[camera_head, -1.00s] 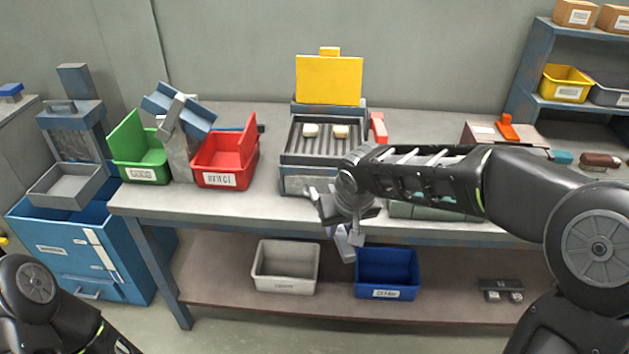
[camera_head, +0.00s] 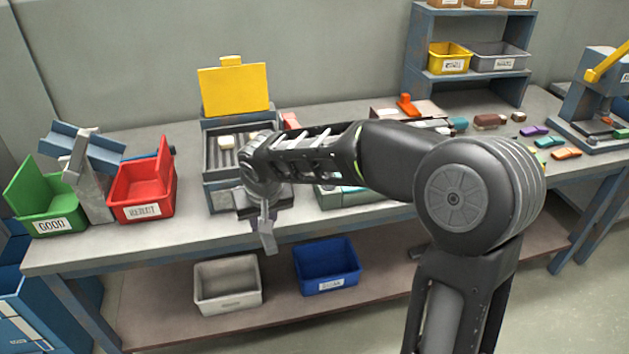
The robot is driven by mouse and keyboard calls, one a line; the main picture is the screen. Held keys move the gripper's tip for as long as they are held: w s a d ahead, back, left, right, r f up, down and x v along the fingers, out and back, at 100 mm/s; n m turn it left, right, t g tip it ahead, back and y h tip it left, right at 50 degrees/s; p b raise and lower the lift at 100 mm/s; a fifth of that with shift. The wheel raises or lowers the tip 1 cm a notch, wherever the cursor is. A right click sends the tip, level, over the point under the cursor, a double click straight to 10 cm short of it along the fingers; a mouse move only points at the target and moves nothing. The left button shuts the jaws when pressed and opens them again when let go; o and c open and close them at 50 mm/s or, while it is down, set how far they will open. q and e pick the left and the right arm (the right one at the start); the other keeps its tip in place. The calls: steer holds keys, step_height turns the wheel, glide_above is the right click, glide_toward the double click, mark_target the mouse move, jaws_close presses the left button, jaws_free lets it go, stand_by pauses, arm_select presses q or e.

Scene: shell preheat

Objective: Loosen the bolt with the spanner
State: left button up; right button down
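I cannot make out a bolt or a spanner in this view. My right gripper (camera_head: 266,232) hangs at the front edge of the bench, just in front of the box with the raised yellow lid. The wrist covers most of it; one grey finger points down, and whether the jaws are open or hold anything is unclear. The grooved box (camera_head: 219,190) with the yellow lid (camera_head: 234,90) has pale pieces on its top, partly hidden by my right arm. My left gripper is out of view.
A green bin (camera_head: 48,226) and a red bin (camera_head: 142,213) flank a blue chute (camera_head: 80,144) at left. White (camera_head: 228,302) and blue (camera_head: 327,284) bins sit on the lower shelf. A press with a yellow lever (camera_head: 607,64) stands far right, beside several small coloured pieces.

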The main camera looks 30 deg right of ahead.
steer(key=d+r+m+h, duration=0.1)
steer(key=d+m, duration=0.2)
steer(key=d, duration=0.4)
steer(key=w+d+r+m+g+h, duration=0.1)
steer(key=d+r+m, duration=0.1)
steer(key=d+m, duration=0.2)
steer(key=d, duration=0.3)
steer(key=shift+w+d+r+h, duration=0.15)
steer(key=shift+d+r+h, duration=0.1)
steer(key=shift+d+h, duration=0.05)
steer(key=shift+f, duration=0.1)
